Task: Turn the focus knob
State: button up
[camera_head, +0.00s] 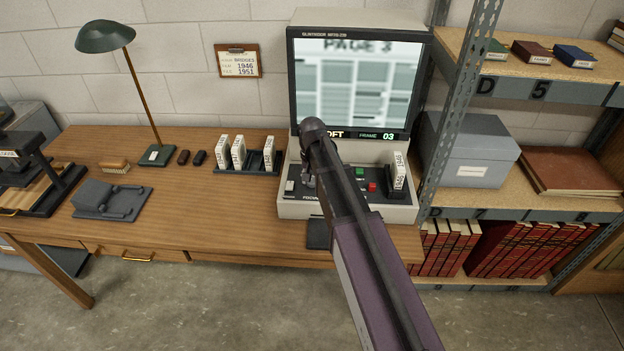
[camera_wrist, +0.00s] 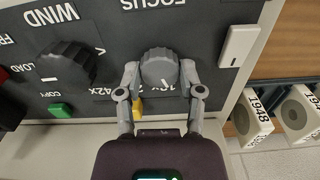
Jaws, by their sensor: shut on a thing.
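The focus knob (camera_wrist: 158,66) is a grey round knob with a white pointer line, beside the upside-down word FOCUS in the wrist view. My gripper (camera_wrist: 160,78) has one finger on each side of it and is shut on it. In the head view my gripper (camera_head: 308,182) is at the left part of the reader's control panel (camera_head: 345,203), and my arm hides the knob. The reader's screen (camera_head: 355,85) shows a blurred page headed PAGE 3, with FRAME 03 below.
The wind knob (camera_wrist: 68,66), a green button (camera_wrist: 60,110) and a white switch (camera_wrist: 238,45) are close by on the panel. A rack of boxed reels (camera_head: 245,160) stands left of the reader. A metal shelf (camera_head: 520,200) stands right.

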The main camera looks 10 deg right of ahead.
jog(key=shift+n, duration=0.4)
jog(key=n, duration=0.3)
jog(key=shift+s+n, duration=0.1)
jog(key=shift+n, duration=1.9)
jog(key=o, duration=1.2)
jog(key=shift+c, duration=0.2)
jog(key=shift+m, duration=0.3)
